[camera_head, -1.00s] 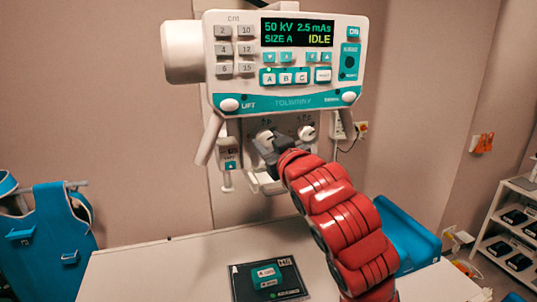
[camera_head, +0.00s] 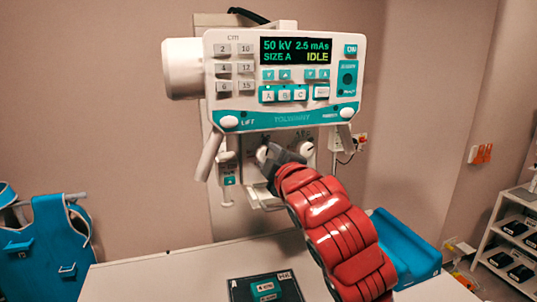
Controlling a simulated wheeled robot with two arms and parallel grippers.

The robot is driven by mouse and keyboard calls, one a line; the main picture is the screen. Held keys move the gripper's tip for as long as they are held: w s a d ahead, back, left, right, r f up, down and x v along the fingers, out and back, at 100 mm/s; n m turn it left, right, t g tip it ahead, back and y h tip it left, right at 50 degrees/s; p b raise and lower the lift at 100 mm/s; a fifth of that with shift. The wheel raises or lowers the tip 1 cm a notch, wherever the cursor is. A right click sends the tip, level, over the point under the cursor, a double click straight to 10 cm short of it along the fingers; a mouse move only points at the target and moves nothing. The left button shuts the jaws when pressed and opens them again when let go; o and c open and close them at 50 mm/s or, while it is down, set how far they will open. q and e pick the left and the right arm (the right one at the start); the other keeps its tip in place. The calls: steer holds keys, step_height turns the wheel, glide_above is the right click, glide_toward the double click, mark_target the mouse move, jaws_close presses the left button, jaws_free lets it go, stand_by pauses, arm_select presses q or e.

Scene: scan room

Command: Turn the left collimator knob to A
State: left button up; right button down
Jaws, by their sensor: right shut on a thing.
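The white and teal X-ray head (camera_head: 283,80) hangs over the table, its screen reading 50 kV, 2.5 mAs, SIZE A, IDLE. Under it is the collimator face with two white knobs. The left collimator knob (camera_head: 262,153) is mostly covered by my right gripper (camera_head: 268,151), which is shut on it. The knob's pointer and setting marks are hidden or too small to read. The right knob (camera_head: 306,149) shows just right of the gripper, untouched. My red right arm reaches up from the lower right. My left gripper is not in view.
A white table (camera_head: 185,270) holds a black plate (camera_head: 238,290) with a teal block (camera_head: 266,287). A blue cushion (camera_head: 405,250) lies to the right. A teal apron (camera_head: 62,240) hangs at left; a shelf (camera_head: 515,240) stands at right.

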steer(key=shift+n, duration=0.6)
steer(key=shift+n+p, duration=0.3)
steer(key=shift+c, duration=2)
jaws_free()
steer(key=shift+s, duration=0.15)
steer(key=b+v, duration=0.8)
steer(key=v, duration=0.9)
steer(key=shift+a, duration=0.15)
